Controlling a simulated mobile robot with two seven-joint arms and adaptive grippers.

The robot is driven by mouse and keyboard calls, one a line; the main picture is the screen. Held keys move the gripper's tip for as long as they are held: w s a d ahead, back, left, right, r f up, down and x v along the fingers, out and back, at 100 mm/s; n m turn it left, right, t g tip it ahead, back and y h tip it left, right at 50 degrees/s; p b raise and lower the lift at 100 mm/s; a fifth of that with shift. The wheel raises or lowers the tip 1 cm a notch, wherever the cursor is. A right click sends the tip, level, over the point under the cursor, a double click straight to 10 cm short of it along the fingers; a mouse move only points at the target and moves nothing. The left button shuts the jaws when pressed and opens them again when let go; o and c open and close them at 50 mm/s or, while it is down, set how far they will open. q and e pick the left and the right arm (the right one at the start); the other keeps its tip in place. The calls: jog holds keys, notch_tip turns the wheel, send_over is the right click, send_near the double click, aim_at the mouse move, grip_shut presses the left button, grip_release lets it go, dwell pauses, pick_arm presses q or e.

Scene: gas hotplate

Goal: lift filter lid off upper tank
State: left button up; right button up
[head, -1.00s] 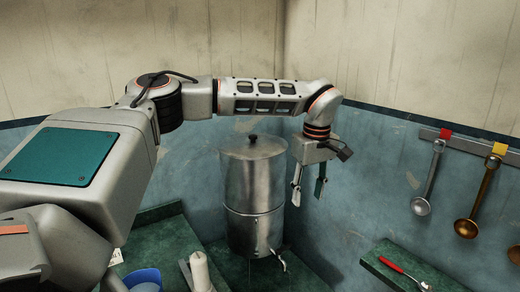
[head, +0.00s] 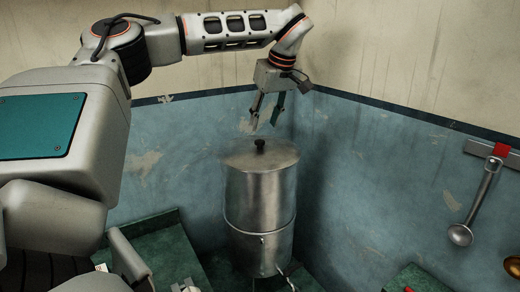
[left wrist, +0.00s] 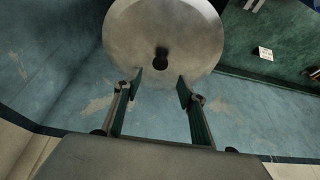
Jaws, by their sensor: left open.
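The filter is a tall metal cylinder in two stacked tanks, standing upright in the corner. Its upper tank (head: 262,200) carries a round metal lid (head: 240,153) with a dark knob (head: 260,145) at the centre. My left gripper (head: 264,122) is open and empty above the lid, with its fingers pointing down just over the knob. In the left wrist view the lid (left wrist: 195,30) fills the upper middle, and the knob (left wrist: 161,56) appears beyond and between the two fingertips (left wrist: 158,85). The fingers do not touch it. My right gripper is in neither view.
Dark green counter (head: 165,250) lies at the left of the filter. A rail (head: 487,148) with a hanging ladle (head: 470,222) is on the right wall. The blue walls meet close behind the filter. The air above the lid is otherwise clear.

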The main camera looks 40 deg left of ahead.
aim_at(260, 141)
pick_arm(q)
jog(key=x, duration=0.7)
jog(key=shift+d, duration=0.2)
jog(key=shift+c, duration=0.4)
grip_shut()
